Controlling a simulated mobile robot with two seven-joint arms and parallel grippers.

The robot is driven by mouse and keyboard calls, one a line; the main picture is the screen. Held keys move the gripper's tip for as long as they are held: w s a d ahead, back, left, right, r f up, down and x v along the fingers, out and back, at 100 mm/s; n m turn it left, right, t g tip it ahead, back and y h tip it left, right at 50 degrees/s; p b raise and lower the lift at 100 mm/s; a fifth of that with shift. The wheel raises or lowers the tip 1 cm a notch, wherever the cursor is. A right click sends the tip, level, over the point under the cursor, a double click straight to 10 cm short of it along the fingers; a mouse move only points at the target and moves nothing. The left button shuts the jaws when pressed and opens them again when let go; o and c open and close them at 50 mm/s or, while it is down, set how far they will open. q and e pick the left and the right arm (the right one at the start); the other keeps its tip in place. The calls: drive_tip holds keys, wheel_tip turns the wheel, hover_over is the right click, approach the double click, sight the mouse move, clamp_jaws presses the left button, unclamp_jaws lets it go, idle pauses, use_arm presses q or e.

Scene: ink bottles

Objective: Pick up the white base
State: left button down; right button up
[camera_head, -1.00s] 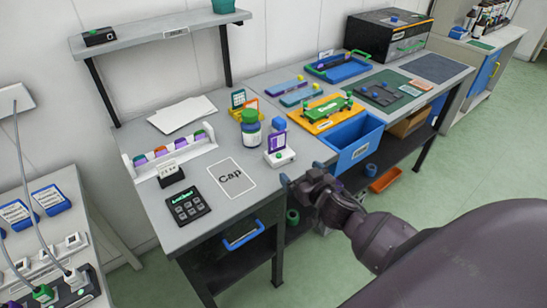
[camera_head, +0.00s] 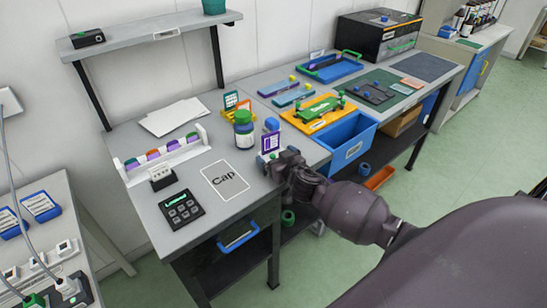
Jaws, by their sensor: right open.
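The white base (camera_head: 263,161) stands near the front edge of the grey table, with an upright purple-and-white card (camera_head: 270,143) on it. Most of the base is hidden behind my right gripper. My right gripper (camera_head: 278,168) is open at the base's front right side. I cannot tell whether its fingers touch the base or are around it. My left gripper is not in view.
A green-capped bottle (camera_head: 243,130) stands just behind left of the base. A sheet marked "Cap" (camera_head: 225,181) and a dark keypad (camera_head: 181,208) lie to the left. A blue bin (camera_head: 345,140) and a yellow tray (camera_head: 320,113) are to the right.

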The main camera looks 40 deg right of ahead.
drive_tip(key=shift+w, duration=0.2)
drive_tip(key=c, duration=0.7)
drive_tip(key=shift+c, duration=0.2)
drive_tip(key=shift+r, duration=0.1)
drive_tip(key=shift+s+r, duration=0.1)
drive_tip(key=shift+r, duration=0.65)
drive_tip(key=f+v, duration=0.2)
drive_tip(key=v, duration=0.6)
drive_tip(key=f+v, duration=0.1)
drive_tip(key=v, duration=0.8)
drive_tip(key=shift+s+f, duration=0.35)
drive_tip(key=shift+s, duration=0.25)
